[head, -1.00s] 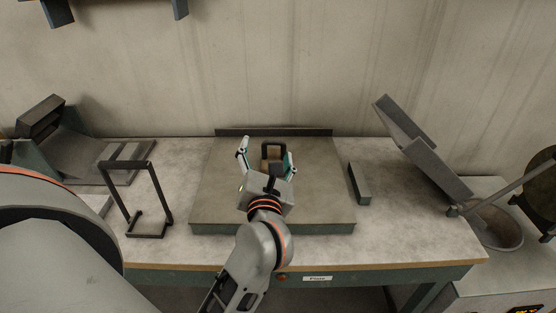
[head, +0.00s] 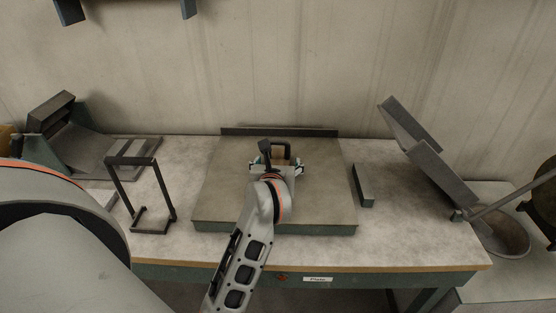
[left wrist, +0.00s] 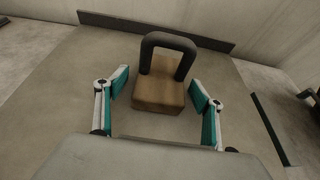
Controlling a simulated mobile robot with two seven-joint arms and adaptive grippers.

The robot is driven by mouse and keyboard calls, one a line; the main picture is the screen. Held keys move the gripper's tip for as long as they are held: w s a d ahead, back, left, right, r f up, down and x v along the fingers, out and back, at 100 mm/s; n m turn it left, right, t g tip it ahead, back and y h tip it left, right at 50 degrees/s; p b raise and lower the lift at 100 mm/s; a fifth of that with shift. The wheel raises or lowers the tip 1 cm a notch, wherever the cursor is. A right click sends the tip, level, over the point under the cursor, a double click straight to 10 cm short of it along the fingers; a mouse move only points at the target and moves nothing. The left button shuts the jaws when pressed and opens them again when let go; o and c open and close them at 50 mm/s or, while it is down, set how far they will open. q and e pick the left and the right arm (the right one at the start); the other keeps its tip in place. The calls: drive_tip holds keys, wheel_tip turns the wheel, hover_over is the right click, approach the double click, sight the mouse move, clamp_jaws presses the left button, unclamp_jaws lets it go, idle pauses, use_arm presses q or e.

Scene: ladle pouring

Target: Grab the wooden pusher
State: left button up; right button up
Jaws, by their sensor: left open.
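The wooden pusher is a brown block with a dark arched handle. In the left wrist view the pusher (left wrist: 159,92) stands on the plate, between and slightly beyond the fingertips of my open left gripper (left wrist: 160,88). The fingers are on either side, apart from the block. In the head view the pusher (head: 281,153) is partly hidden by my left gripper (head: 283,167), which is over the middle of the plate. My right gripper is not in view.
The grey plate (head: 220,190) lies on the workbench (head: 400,235), with a raised strip (head: 280,132) at its back. A dark metal frame (head: 139,161) stands left, a small bar (head: 363,186) lies right. A slanted chute (head: 440,172) and ladle bowl (head: 502,237) are farther right.

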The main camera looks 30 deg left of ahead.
use_arm(q)
drive_tip(key=shift+w+a+f, duration=0.1)
drive_tip(key=shift+w, duration=0.1)
drive_tip(key=c, duration=1.3)
